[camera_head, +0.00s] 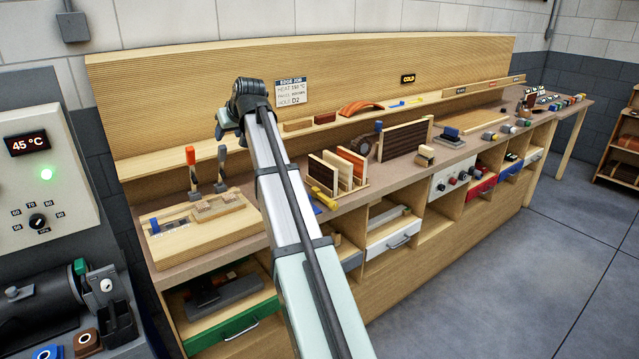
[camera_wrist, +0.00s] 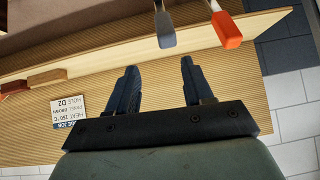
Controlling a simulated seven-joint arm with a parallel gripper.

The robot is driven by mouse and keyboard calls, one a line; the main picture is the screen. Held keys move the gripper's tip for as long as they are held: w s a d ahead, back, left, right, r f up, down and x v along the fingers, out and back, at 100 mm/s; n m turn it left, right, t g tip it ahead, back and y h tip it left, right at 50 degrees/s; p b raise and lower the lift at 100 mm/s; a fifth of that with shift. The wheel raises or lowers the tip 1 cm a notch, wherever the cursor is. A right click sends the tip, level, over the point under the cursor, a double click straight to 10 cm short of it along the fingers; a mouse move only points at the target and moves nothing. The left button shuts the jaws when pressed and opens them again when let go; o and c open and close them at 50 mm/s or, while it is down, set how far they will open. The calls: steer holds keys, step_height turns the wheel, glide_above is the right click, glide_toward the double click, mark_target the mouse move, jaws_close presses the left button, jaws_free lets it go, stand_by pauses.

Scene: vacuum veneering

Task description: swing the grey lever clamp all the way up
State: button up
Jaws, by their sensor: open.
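The grey lever clamp (camera_head: 222,155) stands on the wooden fixture board (camera_head: 215,240) at the left of the bench, its grey-handled lever pointing up. An orange-handled clamp (camera_head: 190,158) stands just left of it, also pointing up. In the wrist view my gripper (camera_wrist: 160,82) is open and empty. The grey handle (camera_wrist: 165,32) shows beyond the fingertips, apart from them, with the orange handle (camera_wrist: 227,30) to its right. The wrist picture is upside down. In the head view my gripper's fingers cannot be made out clearly; my arm's end is above and right of the grey handle.
A wooden back panel (camera_head: 350,65) with a sign (camera_head: 291,92) rises behind the bench. Upright boards (camera_head: 330,172) stand in a rack right of my arm. A control box (camera_head: 45,170) reading 45 °C is at left.

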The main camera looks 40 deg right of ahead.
steer(key=s+d+f+m, duration=0.1)
steer(key=s+d+f, duration=0.2)
steer(key=d+f, duration=0.3)
steer(key=s+d+f+m+g+h, duration=0.1)
steer(key=s+d+f+m, duration=0.1)
steer(key=d+f, duration=0.5)
steer(key=s+d+f+m, duration=0.1)
steer(key=s+d+f, duration=0.4)
steer(key=d, duration=0.6)
steer(key=shift+d+f+h, duration=0.15)
steer(key=shift+f+h, duration=0.25)
steer(key=shift+f, duration=0.45)
steer(key=shift+s, duration=0.1)
